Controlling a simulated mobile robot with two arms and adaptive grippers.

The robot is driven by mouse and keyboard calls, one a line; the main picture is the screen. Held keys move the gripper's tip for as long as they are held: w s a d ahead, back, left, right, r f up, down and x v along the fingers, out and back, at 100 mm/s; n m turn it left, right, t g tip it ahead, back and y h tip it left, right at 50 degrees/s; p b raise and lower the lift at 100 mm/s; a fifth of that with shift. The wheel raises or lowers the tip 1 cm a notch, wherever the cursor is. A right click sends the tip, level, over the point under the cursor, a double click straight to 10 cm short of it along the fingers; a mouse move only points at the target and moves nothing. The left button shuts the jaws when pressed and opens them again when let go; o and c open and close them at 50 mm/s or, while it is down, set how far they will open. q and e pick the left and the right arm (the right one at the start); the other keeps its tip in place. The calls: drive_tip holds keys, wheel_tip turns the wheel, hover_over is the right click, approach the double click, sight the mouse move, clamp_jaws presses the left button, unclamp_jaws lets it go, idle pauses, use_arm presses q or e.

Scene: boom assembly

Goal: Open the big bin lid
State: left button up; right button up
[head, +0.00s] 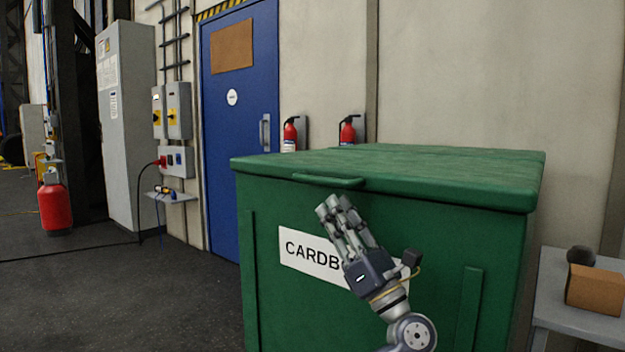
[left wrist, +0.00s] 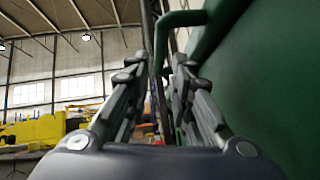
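A big green bin (head: 258,290) with a white "CARDB…" label stands in front of me. Its green lid (head: 450,172) lies flat and shut, with a bar handle (head: 328,181) on the front edge. My left gripper (head: 333,206) is just below the handle, fingers pointing up, in front of the label and covering part of it. My right gripper is not in view.
A grey table (head: 565,312) with a cardboard box (head: 594,289) stands right of the bin. A blue door (head: 240,120) and two fire extinguishers (head: 290,134) are behind it. A red tank (head: 54,206) stands at the left. The floor left of the bin is mostly clear.

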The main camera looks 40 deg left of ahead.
sight(316, 179)
use_arm(q)
drive_tip(key=x, duration=0.8)
drive_tip(key=shift+a+r, duration=0.1)
drive_tip(key=shift+a, duration=0.15)
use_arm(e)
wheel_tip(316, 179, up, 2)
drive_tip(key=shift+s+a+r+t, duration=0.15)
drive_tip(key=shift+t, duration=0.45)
use_arm(q)
clamp_jaws()
